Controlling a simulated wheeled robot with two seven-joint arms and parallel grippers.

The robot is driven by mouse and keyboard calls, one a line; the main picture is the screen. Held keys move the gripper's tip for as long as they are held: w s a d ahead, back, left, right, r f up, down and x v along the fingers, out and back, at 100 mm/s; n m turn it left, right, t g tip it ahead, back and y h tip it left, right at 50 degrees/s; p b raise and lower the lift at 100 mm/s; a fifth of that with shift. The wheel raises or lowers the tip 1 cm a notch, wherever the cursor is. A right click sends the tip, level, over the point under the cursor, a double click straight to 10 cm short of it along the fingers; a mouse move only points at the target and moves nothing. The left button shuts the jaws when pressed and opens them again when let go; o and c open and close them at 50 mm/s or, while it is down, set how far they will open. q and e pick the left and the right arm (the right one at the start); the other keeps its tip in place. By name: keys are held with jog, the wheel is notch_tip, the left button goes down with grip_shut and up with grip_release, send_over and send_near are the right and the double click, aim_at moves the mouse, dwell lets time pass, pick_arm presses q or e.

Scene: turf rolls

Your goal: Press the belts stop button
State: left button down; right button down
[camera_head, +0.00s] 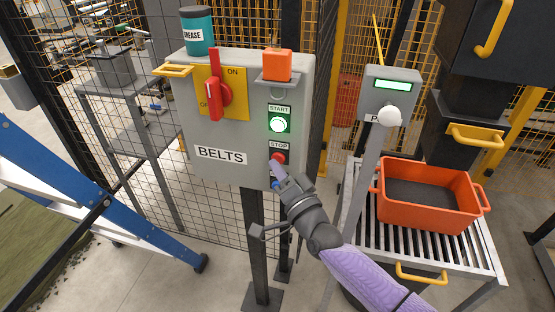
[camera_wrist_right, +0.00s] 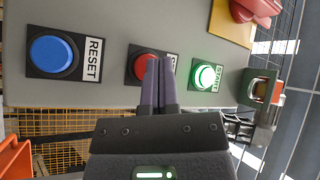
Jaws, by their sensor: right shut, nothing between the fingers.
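The grey BELTS control box (camera_head: 215,138) stands upright on a post. Its red STOP button (camera_head: 277,158) is on the lower right of the front face, below the glowing green START button (camera_head: 278,124). My right gripper (camera_head: 276,172) is shut and empty, with its tips at the STOP button. In the right wrist view the closed fingers (camera_wrist_right: 158,68) partly cover the red STOP button (camera_wrist_right: 144,66). Whether they touch it, I cannot tell. A blue RESET button (camera_wrist_right: 50,54) and the lit START button (camera_wrist_right: 206,76) flank it. My left gripper is out of view.
A red rotary switch (camera_head: 215,92) sits on the box's upper left. A teal grease tin (camera_head: 197,32) and an orange block (camera_head: 277,65) are above. An orange crate (camera_head: 425,215) rests on rollers at right, near a grey post with a display (camera_head: 390,86). Mesh fencing stands behind.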

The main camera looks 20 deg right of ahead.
jog(key=shift+w+d+b, duration=0.25)
jog(key=shift+w+b, duration=0.05)
jog(key=shift+w, duration=0.05)
dwell(0.5)
dwell(0.3)
jog(key=shift+s+a+p, duration=0.45)
jog(key=shift+s+p, duration=0.15)
jog(key=shift+s, duration=0.05)
jog(key=shift+s, duration=0.1)
jog(key=shift+s+a+p, duration=0.7)
jog(key=shift+s, duration=0.3)
jog(key=shift+s+a+p, duration=0.7)
jog(key=shift+s, duration=0.3)
